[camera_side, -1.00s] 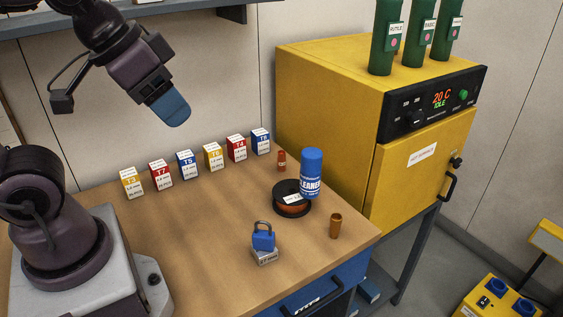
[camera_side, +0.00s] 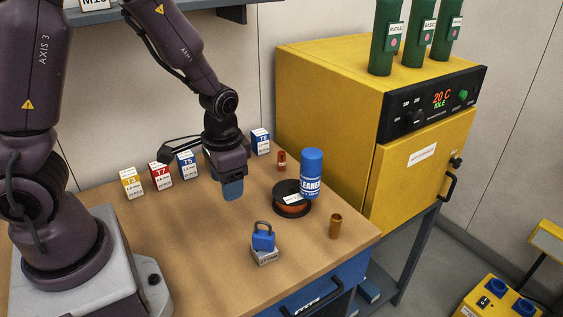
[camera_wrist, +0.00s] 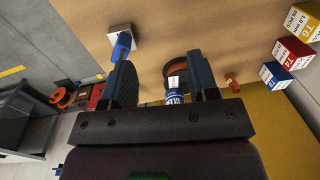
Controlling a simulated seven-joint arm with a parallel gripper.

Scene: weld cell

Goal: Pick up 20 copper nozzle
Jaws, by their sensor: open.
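Two small copper-coloured pieces stand on the bench. One is a brown, hollow-topped cylinder (camera_side: 335,226) near the front right corner. The other is a redder, narrower piece (camera_side: 281,160) behind the wire spool, with a pale mark on it. The redder one also appears in the wrist view (camera_wrist: 232,82), just right of the right finger. I cannot read a "20" on either. My gripper (camera_side: 233,190) points down above the bench, left of the spool. In the wrist view its two fingers (camera_wrist: 162,82) are apart with nothing held between them.
A wire spool (camera_side: 292,205) and blue cleaner can (camera_side: 311,174) stand between the copper pieces. A blue padlock (camera_side: 263,237) sits on a small block in front. Several labelled boxes (camera_side: 131,183) line the back. A yellow oven (camera_side: 330,95) stands right. The bench's left middle is clear.

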